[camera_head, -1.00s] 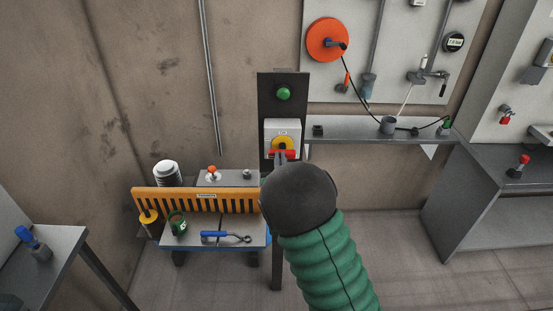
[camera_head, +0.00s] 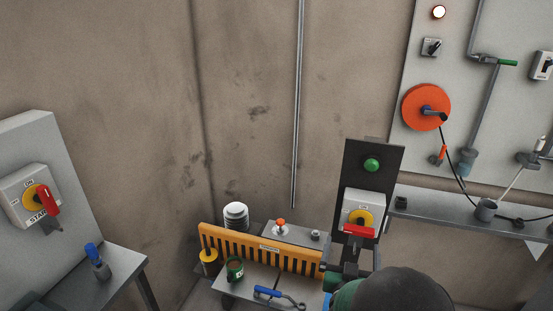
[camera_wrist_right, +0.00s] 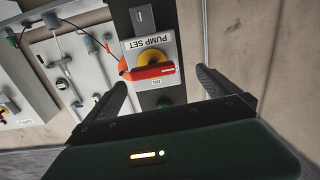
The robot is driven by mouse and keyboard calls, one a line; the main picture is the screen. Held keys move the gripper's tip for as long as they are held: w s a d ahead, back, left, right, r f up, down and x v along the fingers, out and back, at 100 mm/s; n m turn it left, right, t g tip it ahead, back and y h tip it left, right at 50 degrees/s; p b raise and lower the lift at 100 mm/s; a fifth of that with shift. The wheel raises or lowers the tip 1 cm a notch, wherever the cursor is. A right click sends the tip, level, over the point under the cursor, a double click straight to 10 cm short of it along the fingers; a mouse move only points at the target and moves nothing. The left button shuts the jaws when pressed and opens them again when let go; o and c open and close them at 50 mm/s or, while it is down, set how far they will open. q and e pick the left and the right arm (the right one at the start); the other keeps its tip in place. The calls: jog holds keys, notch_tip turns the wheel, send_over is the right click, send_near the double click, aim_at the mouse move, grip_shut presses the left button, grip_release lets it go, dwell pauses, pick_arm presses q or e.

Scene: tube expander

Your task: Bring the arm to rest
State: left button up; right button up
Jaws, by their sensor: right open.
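The switch box (camera_head: 362,212) has a yellow disc and a red handle (camera_head: 360,231) lying roughly level. It hangs on a dark upright panel below a green button (camera_head: 372,165). My right gripper (camera_head: 345,270) is just below the switch in the head view, partly hidden by my dark wrist. In the right wrist view, the gripper (camera_wrist_right: 162,80) is open, with its two fingers apart and nothing held. The red handle (camera_wrist_right: 152,72) shows in the gap between them, under the upside-down words PUMP SET; contact cannot be told. My left gripper is not in view.
A bench with an orange slotted guard (camera_head: 262,250), a green cup (camera_head: 235,268) and a blue-handled tool (camera_head: 278,296) stands left of my arm. A shelf (camera_head: 460,213) runs right. Another panel with a red-handled switch (camera_head: 42,198) stands at far left.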

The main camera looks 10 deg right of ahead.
jog(key=s+a+f+n+g+y, duration=0.2)
jog(key=a+f+g+y, duration=0.4)
jog(key=f, duration=0.4)
pick_arm(q)
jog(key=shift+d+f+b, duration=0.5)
jog(key=shift+b, duration=0.05)
pick_arm(e)
jog(key=s+a+f+n+g+y, duration=0.1)
jog(key=s+a+f+n+g, duration=0.1)
jog(key=s, duration=0.6)
jog(key=s+a+f+n+g+y, duration=0.1)
jog(key=s+a+f+g+y, duration=0.1)
jog(key=s, duration=0.6)
jog(key=shift+s+a+f+n+g, duration=0.15)
jog(key=shift+a+f+n+g, duration=0.45)
jog(key=shift+g, duration=0.7)
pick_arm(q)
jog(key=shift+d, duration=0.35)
pick_arm(e)
jog(key=shift+d, duration=0.15)
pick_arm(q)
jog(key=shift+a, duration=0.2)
pick_arm(e)
jog(key=shift+a+r, duration=0.1)
jog(key=shift+a, duration=0.1)
